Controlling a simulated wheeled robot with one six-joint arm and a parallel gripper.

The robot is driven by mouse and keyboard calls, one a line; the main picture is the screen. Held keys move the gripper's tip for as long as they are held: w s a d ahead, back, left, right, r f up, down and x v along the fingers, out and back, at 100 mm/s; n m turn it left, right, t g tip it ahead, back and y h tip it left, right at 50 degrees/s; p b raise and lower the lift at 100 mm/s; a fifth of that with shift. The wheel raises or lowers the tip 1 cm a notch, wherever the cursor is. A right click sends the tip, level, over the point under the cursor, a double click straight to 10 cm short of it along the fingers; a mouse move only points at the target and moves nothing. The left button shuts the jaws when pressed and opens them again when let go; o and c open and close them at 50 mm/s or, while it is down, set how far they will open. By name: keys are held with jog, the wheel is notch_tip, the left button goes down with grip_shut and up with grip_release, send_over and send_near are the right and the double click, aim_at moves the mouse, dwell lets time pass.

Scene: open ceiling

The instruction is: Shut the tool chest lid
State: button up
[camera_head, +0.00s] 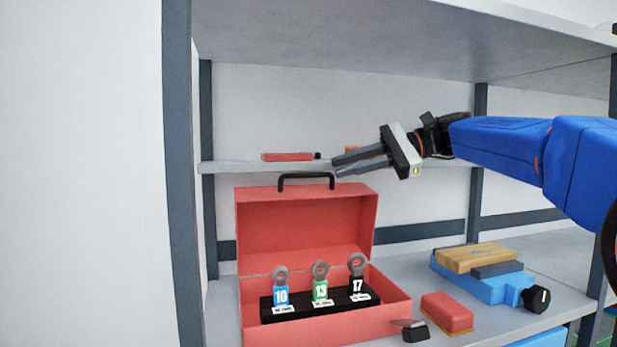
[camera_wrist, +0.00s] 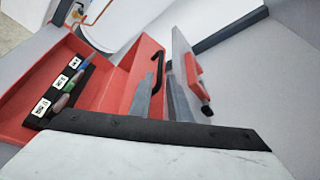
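The red tool chest (camera_head: 375,318) stands on the shelf with its lid (camera_head: 306,222) open and upright at the back. A black handle (camera_head: 306,177) sits on the lid's top edge. Inside are several ring-ended tools marked 10, 13 and 17 in a black holder (camera_head: 320,311). My gripper (camera_head: 334,166) is empty, its two fingers slightly apart, above the lid's top right near the handle. I cannot tell whether it touches the lid. In the wrist view the fingers (camera_wrist: 158,72) lie over the lid (camera_wrist: 138,65), close to the handle (camera_wrist: 156,85).
A red and black item (camera_head: 288,157) lies on a ledge behind the lid. Right of the chest are a red block (camera_head: 447,313) and a blue tool (camera_head: 490,287) with a wooden piece (camera_head: 478,258) on it. An upper shelf (camera_head: 400,35) hangs above my arm.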

aim_at(316, 174)
jog(key=x, duration=0.9)
jog(key=shift+c, duration=0.3)
grip_shut()
